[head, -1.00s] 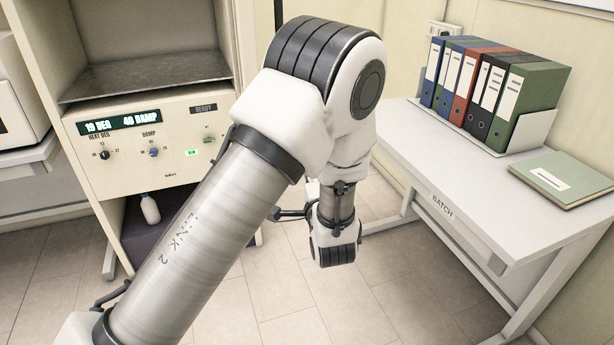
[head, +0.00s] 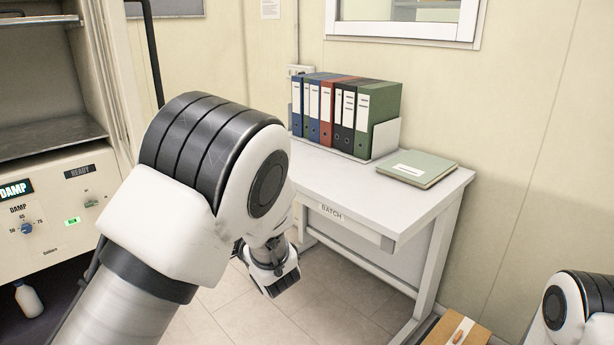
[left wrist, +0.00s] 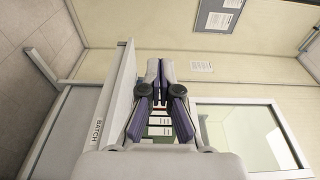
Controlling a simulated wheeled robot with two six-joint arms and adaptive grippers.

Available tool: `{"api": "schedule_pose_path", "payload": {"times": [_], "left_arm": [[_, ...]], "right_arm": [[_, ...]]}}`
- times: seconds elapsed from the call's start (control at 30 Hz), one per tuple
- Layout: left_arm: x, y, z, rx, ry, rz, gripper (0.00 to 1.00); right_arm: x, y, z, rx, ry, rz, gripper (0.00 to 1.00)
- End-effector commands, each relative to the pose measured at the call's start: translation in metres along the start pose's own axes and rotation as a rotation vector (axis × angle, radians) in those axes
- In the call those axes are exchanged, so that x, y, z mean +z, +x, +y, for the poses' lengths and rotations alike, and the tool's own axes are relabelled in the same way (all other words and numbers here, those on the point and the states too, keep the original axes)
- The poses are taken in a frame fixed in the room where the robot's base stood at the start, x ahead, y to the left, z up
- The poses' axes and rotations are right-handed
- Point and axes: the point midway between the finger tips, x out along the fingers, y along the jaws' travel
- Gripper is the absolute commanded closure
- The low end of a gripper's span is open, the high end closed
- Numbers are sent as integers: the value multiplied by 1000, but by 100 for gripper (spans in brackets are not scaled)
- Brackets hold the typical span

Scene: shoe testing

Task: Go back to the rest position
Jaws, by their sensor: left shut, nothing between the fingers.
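My left arm crosses the left half of the head view, bent at the elbow, with its lower part hanging in front of the white table. The left gripper shows in the left wrist view (left wrist: 160,82), its two fingers together with nothing between them.
The white table (head: 370,207) labelled BATCH holds several binders (head: 345,118) and a green folder (head: 417,168). A cabinet with a control panel (head: 52,212) stands at left, a white bottle (head: 28,300) low in it. A brown box (head: 455,332) is at the bottom right.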

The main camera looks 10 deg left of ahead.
Motion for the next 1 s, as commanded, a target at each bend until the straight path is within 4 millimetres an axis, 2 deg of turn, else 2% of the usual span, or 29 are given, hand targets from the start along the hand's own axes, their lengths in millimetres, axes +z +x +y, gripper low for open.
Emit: {"api": "schedule_pose_path", "payload": {"times": [0.07,0.17,0.27,0.3,0.37,0.4,0.47,0.5,0.57,0.6,0.67,0.73,0.83,0.9,0.97,1.0], "left_arm": [[1,0,11,14,13,-1,100],[12,3,54,75,56,-19,100],[51,-1,119,188,126,-96,100],[74,-7,146,252,147,-154,100],[111,-21,185,364,175,-249,100],[135,-34,210,444,196,-313,100],[171,-58,244,572,228,-413,100],[195,-78,264,663,249,-479,100],[228,-113,291,803,272,-581,100],[249,-139,307,901,280,-650,100],[276,-182,327,1053,280,-755,100],[301,-239,346,1240,247,-879,100],[315,-326,366,1520,75,-1050,100],[301,-365,378,1646,-156,-1098,100],[283,-369,387,1660,-364,-1060,100],[271,-360,391,1632,-476,-998,100]], "right_arm": [[0,0,0,0,0,0,60],[0,0,0,0,0,0,60],[0,0,0,0,0,0,60],[0,0,0,0,0,0,60],[0,0,0,0,0,0,60],[0,0,0,0,0,0,60],[0,0,0,0,0,0,60],[0,0,0,0,0,0,60],[0,0,0,0,0,0,60],[0,0,0,0,0,0,60],[0,0,0,0,0,0,60],[0,0,0,0,0,0,60],[0,0,0,0,0,0,60],[0,0,0,0,0,0,60],[0,-1,0,0,0,0,60],[0,-1,0,0,0,0,60]]}}
